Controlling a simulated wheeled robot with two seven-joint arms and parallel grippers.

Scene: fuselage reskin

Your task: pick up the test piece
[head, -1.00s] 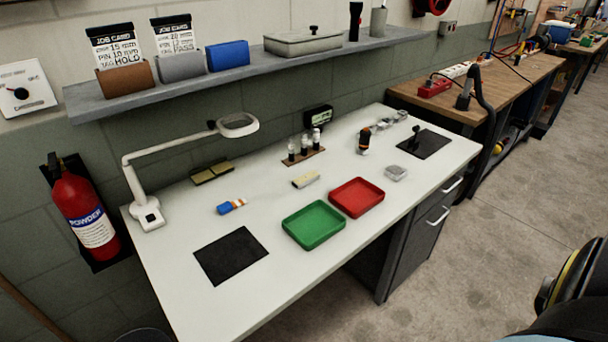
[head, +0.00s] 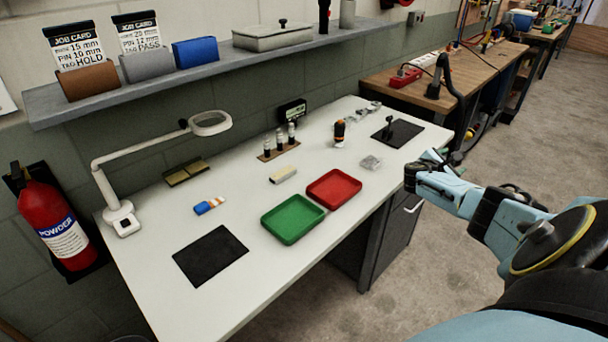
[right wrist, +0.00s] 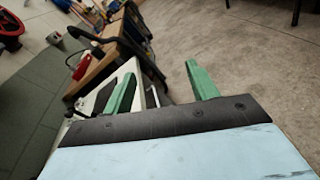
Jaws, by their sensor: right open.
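I cannot tell for certain which item is the test piece. On the white bench top lie a small cream block (head: 283,174), a blue, white and orange piece (head: 209,205), and a small grey, clear-looking block (head: 371,162) behind the red tray (head: 333,188). A green tray (head: 293,219) sits beside the red one. My right gripper (head: 432,165) is off the bench's right front edge. Its two green fingers are apart and empty in the right wrist view (right wrist: 158,78). My left gripper is not in view.
A lamp (head: 122,218) stands at the bench's left. A dark mat (head: 211,255) lies in front; another mat (head: 408,132) with a black stand is at the far right. Small posts in a rack (head: 280,150) and an orange-black tool (head: 339,132) stand behind the trays. A shelf (head: 200,77) hangs above.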

